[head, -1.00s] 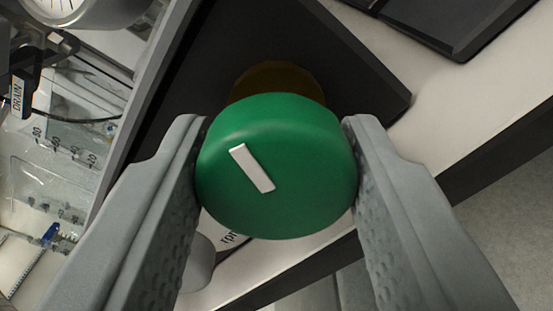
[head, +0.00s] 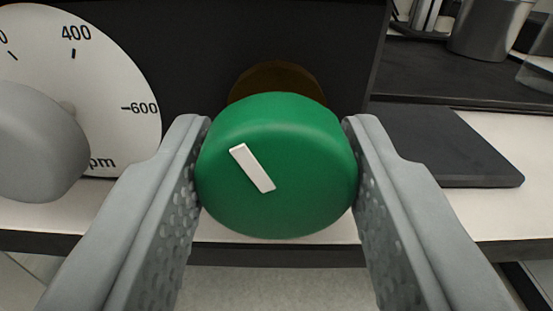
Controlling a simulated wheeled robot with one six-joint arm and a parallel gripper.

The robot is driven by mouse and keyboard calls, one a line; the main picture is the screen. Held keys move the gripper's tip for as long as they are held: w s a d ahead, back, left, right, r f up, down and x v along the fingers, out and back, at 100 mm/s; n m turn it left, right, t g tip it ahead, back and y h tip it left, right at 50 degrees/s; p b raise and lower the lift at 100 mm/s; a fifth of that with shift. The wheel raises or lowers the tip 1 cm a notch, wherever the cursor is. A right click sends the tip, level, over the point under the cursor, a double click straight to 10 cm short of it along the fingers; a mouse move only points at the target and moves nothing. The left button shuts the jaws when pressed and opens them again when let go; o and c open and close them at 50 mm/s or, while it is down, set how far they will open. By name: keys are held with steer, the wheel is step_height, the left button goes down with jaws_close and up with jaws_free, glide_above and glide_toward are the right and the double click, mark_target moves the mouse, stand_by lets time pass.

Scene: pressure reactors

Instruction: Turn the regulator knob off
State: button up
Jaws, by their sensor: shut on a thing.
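The green regulator knob (head: 290,205) is in the middle of the head view, with a white pointer mark (head: 252,168) slanting from upper left to lower right. It sits in front of a dark brass-brown round base (head: 280,78) on a black panel (head: 205,50). My gripper (head: 277,160) is shut on the knob, one grey finger on its left side and one on its right. The sides of the knob are partly hidden by the fingertips.
A white dial (head: 115,85) marked 400 and 600 with a grey knob (head: 38,140) stands close left of my left finger. A dark flat slab (head: 440,150) lies on the white bench at right. A metal vessel (head: 488,28) stands behind. The bench's front edge (head: 230,255) runs below the knob.

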steer(key=n, duration=0.6)
steer(key=shift+f, duration=0.2)
steer(key=n, duration=0.6)
stand_by(0.4)
steer(key=o, duration=0.8)
steer(key=shift+o, duration=0.8)
steer(key=shift+r, duration=0.1)
steer(key=s, duration=1.7)
steer(key=shift+s, duration=0.2)
